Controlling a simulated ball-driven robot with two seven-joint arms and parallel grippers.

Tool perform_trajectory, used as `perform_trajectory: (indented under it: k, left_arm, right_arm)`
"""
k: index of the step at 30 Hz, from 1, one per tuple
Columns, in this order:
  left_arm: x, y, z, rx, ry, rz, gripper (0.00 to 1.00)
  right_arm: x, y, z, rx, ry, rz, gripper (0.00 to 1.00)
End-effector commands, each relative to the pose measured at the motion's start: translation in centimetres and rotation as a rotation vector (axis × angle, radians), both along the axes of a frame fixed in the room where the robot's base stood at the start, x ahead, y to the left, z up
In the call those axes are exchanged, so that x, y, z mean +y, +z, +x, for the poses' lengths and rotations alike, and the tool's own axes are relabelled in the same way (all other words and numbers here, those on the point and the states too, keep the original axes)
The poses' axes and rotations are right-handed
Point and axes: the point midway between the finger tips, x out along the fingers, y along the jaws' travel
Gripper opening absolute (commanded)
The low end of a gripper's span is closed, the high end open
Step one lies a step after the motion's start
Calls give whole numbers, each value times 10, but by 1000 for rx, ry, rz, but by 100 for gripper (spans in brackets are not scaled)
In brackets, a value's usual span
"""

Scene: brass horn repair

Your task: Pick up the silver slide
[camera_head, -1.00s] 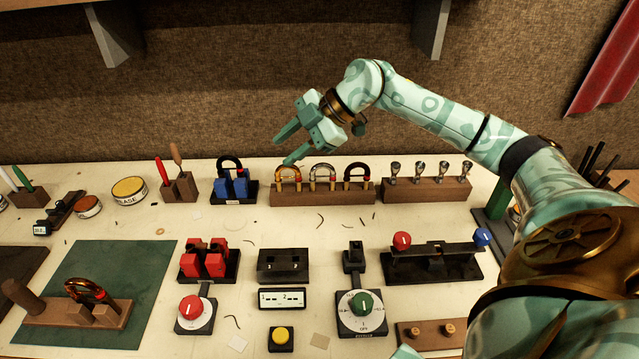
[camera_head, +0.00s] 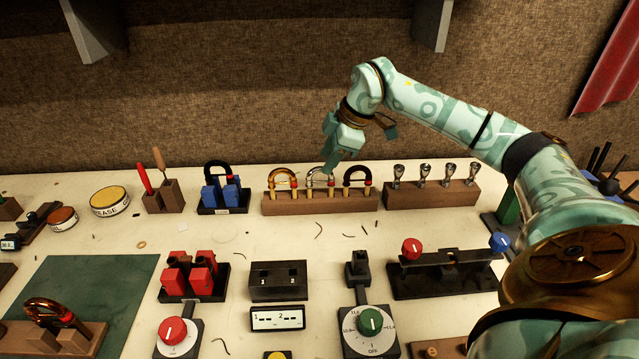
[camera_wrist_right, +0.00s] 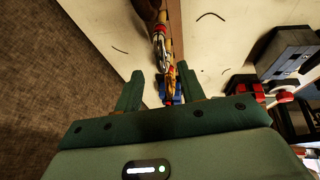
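The silver slide (camera_head: 320,176) is a U-shaped bow standing in the middle of the wooden rack (camera_head: 290,205). A brass slide (camera_head: 283,175) stands to its left and a dark coppery slide (camera_head: 357,174) to its right. My right gripper (camera_head: 330,160) points down just above and behind the silver slide, partly overlapping it in the head view. In the right wrist view its fingers (camera_wrist_right: 159,69) are apart and empty, with the silver slide (camera_wrist_right: 160,42) beyond the gap between the tips. Contact with the slide cannot be told. My left gripper is out of view.
A wooden block with several silver mouthpieces (camera_head: 423,176) stands right of the rack. A blue holder with a black bow (camera_head: 221,190) stands to its left. Red clamps (camera_head: 200,272), a black block (camera_head: 278,281) and knobbed fixtures are nearer. The bench in front of the rack is mostly clear.

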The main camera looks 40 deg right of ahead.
Motion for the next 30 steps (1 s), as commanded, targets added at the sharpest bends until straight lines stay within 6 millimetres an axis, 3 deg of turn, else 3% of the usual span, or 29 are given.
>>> perform_trajectory:
  k: [9, 16, 20, 21, 30]
  left_arm:
    - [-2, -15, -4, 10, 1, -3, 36]
    - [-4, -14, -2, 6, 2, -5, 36]
    - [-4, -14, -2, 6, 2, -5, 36]
    - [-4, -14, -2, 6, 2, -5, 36]
    - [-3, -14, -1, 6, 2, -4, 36]
  right_arm:
    - [8, -45, 16, 2, 2, 1, 39]
    - [9, -45, 17, 0, 2, -1, 39]
    - [9, -45, 17, 0, 2, -1, 3]
    - [9, -45, 17, 0, 2, -1, 0]
    - [9, -43, 17, -1, 1, -1, 0]
